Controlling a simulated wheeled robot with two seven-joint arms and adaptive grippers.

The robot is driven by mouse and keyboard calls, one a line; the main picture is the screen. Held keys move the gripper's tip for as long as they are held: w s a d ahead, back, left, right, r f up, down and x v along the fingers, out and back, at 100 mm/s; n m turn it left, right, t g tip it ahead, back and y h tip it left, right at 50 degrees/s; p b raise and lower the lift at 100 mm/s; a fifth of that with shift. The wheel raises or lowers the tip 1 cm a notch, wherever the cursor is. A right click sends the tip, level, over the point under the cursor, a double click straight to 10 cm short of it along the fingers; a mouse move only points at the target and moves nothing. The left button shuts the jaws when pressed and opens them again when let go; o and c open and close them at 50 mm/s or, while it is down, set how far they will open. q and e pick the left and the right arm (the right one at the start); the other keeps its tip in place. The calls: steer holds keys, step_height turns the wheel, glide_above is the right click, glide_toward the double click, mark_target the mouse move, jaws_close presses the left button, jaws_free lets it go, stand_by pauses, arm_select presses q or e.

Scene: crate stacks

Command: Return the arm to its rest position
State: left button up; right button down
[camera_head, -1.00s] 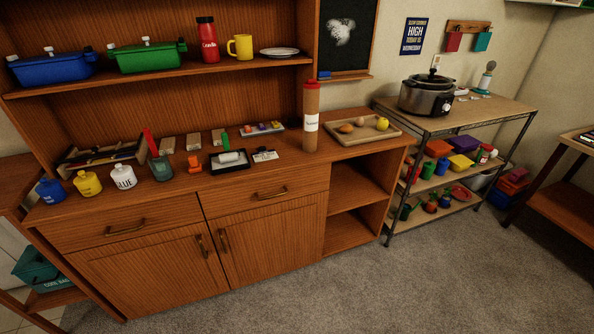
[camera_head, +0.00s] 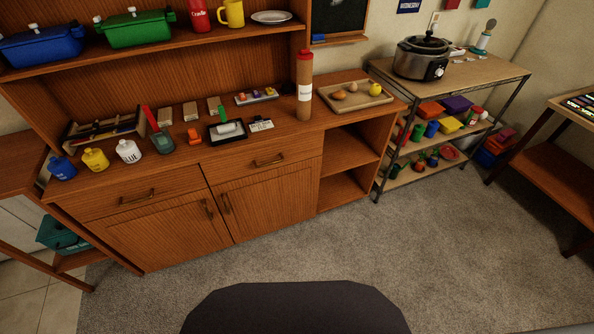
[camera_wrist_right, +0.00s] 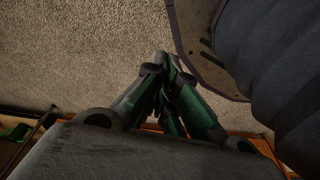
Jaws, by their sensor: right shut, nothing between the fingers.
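My right gripper (camera_wrist_right: 166,70) shows in the right wrist view with its fingers together and nothing between them. It hangs over the grey carpet (camera_wrist_right: 70,50). A rounded part of my own body stands close beside it on the right of that view. Neither gripper shows in the head view. A dark rounded part of my own body fills the bottom middle of the head view. My left gripper is in neither view.
A wooden cabinet (camera_head: 165,228) with bottles, a tray and tools on top stands ahead. A wire-frame shelf (camera_head: 470,75) with a slow cooker (camera_head: 421,58) stands at the right. A wooden table (camera_head: 550,180) is at the far right. Open carpet (camera_head: 420,240) lies in front.

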arm_select(q)
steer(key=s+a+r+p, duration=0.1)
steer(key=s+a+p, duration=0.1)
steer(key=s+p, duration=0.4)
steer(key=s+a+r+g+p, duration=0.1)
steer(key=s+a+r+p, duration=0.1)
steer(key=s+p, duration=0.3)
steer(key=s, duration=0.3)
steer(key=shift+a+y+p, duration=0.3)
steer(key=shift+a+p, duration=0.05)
steer(key=shift+p, duration=0.05)
arm_select(e)
steer(key=s+d+r, duration=0.1)
steer(key=s+d, duration=0.1)
steer(key=s, duration=0.5)
steer(key=s+d+r+g, duration=0.1)
steer(key=s+d+r, duration=0.1)
steer(key=s, duration=0.5)
steer(key=shift+d+h, duration=0.3)
steer(key=shift+d, duration=0.05)
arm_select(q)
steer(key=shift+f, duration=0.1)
arm_select(e)
steer(key=shift+f, duration=0.1)
arm_select(q)
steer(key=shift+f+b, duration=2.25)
steer(key=shift+b, duration=0.15)
arm_select(e)
steer(key=shift+f, duration=2.25)
